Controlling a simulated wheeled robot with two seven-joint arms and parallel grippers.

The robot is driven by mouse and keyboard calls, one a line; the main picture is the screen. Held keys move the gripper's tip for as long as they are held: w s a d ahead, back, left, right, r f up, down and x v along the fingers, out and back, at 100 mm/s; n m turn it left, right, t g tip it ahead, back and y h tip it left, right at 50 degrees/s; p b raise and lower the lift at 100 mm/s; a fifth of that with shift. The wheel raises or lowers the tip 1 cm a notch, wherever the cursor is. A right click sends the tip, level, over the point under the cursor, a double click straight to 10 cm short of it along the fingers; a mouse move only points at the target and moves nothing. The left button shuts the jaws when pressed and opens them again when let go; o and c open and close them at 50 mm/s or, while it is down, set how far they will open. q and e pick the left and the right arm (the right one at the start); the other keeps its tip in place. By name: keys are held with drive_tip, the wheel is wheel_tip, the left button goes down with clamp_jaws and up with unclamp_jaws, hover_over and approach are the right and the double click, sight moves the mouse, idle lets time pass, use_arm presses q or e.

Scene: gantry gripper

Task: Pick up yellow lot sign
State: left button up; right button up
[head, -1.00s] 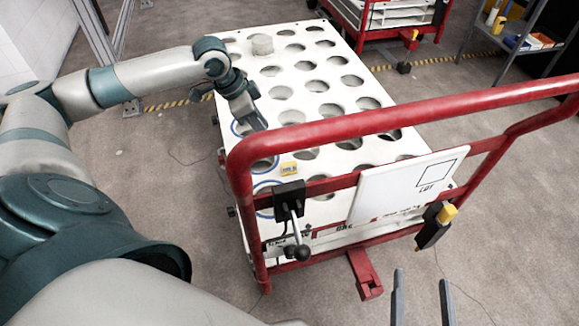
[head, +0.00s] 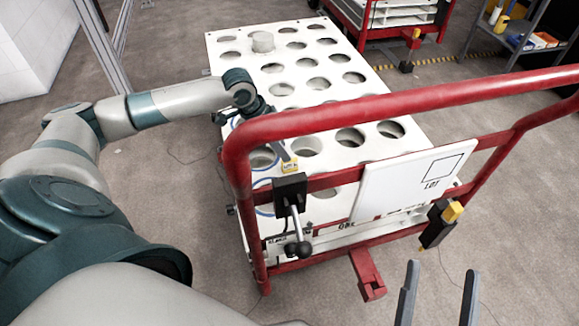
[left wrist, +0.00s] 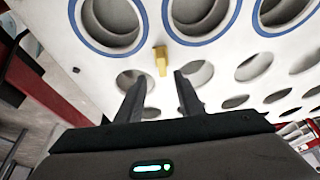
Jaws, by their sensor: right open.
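The yellow lot sign (head: 290,167) is a small yellow tag on the white perforated cart top, near the red handle end. My left gripper (head: 283,151) is just behind it in the head view, low over the cart top. In the left wrist view the yellow sign (left wrist: 161,60) stands beyond the fingertips, about in line with the gap between them. The left gripper's fingers (left wrist: 158,83) are apart with nothing between them. My right gripper (head: 438,285) is open and empty at the bottom right, in front of the cart.
The cart's red handle rail (head: 400,107) crosses close to my left gripper. A white board marked LOT (head: 405,188) and a black lever (head: 292,195) are fixed at this end. Several round holes cover the white top (head: 225,57). A shelf (head: 500,45) stands at the back right.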

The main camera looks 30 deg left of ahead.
sight(290, 164)
use_arm(q)
drive_tip(key=shift+w+d+f, duration=0.1)
drive_tip(key=shift+f, duration=0.3)
use_arm(e)
drive_tip(key=shift+s+r+t, duration=0.3)
drive_tip(key=shift+r, duration=0.1)
use_arm(q)
drive_tip(key=shift+w+f+b, duration=0.15)
drive_tip(key=shift+f+b, duration=0.15)
drive_tip(key=shift+f, duration=0.2)
drive_tip(key=b+x, duration=0.1)
drive_tip(key=x, duration=0.2)
drive_tip(key=shift+f, duration=0.1)
drive_tip(key=shift+w+f, duration=0.15)
drive_tip(key=shift+f, duration=0.35)
use_arm(e)
drive_tip(key=d+r+t, duration=0.1)
drive_tip(key=r+t, duration=0.1)
drive_tip(key=r, duration=0.1)
drive_tip(key=d+r+t, duration=0.1)
drive_tip(key=shift+w+d+r, duration=0.15)
drive_tip(key=shift+w+d, duration=0.15)
use_arm(q)
drive_tip(key=shift+c, duration=0.3)
clamp_jaws()
